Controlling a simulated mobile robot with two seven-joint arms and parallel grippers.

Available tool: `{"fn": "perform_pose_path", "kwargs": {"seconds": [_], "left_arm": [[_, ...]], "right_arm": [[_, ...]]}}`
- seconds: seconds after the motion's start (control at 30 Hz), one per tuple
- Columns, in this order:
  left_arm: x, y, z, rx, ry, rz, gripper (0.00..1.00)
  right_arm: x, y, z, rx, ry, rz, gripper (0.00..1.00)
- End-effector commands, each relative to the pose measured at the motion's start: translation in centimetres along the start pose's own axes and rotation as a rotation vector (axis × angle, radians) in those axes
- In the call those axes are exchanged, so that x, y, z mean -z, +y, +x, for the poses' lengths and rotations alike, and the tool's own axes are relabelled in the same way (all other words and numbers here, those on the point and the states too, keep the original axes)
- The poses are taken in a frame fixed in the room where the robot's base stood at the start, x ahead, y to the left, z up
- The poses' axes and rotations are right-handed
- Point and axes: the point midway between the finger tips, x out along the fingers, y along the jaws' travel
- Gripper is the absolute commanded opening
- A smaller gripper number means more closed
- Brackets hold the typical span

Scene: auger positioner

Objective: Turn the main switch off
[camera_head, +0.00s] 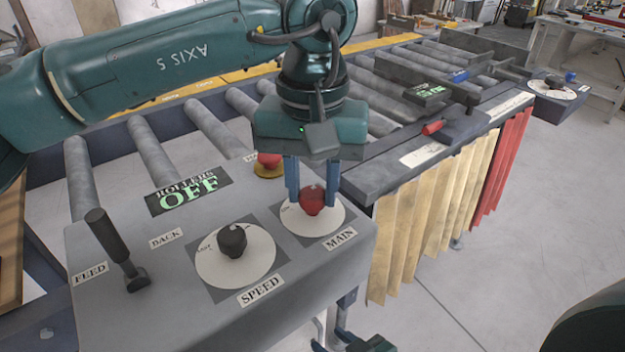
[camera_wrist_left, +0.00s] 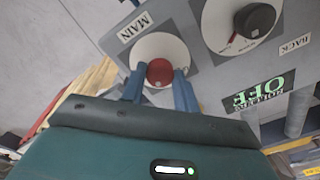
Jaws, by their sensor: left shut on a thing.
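The main switch (camera_head: 312,201) is a red knob on a white round dial labelled MAIN, at the right end of the grey control panel. My left gripper (camera_head: 312,196) points down over it, with one blue finger on each side, shut on the knob. In the left wrist view the red knob (camera_wrist_left: 160,72) sits between the two fingertips (camera_wrist_left: 159,84). The knob's exact pointer angle is hard to read. My right gripper (camera_head: 335,338) is partly in view at the bottom edge, below the panel and away from the switch; its jaw opening is unclear.
The panel also holds a black SPEED knob (camera_head: 232,240), a FEED/BACK lever (camera_head: 118,250), a red button (camera_head: 269,162) on a yellow base and a display (camera_head: 188,191) reading ROLLERS OFF. The roller conveyor (camera_head: 215,128) lies behind. Beige curtains (camera_head: 440,215) hang at the right.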

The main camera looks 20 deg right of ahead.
Motion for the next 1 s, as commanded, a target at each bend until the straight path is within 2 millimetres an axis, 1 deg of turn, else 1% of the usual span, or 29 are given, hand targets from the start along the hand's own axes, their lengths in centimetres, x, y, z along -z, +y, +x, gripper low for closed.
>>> {"fn": "perform_pose_path", "kwargs": {"seconds": [0.33,0.37,0.6,0.87,0.97,1.0], "left_arm": [[0.0,0.0,0.1,0.0,-0.001,0.004,0.08],[0.0,0.0,0.1,0.0,-0.001,0.004,0.32],[0.0,0.0,0.0,0.0,-0.001,0.003,0.52],[0.0,0.0,-0.1,-0.001,-0.001,0.002,0.52],[0.0,0.0,-0.8,-0.001,0.001,0.002,0.52],[0.0,0.1,-1.3,-0.002,0.002,0.001,0.52]], "right_arm": [[0.0,0.0,0.0,0.0,0.001,-0.001,0.38],[0.0,0.0,0.0,-0.001,0.001,-0.001,0.38],[0.1,0.1,0.0,-0.001,0.001,-0.001,0.38],[0.1,0.1,0.0,-0.001,0.003,-0.001,0.38],[0.1,0.1,0.0,-0.001,0.003,-0.001,0.38],[0.1,0.1,0.0,-0.001,0.003,-0.001,0.38]]}}
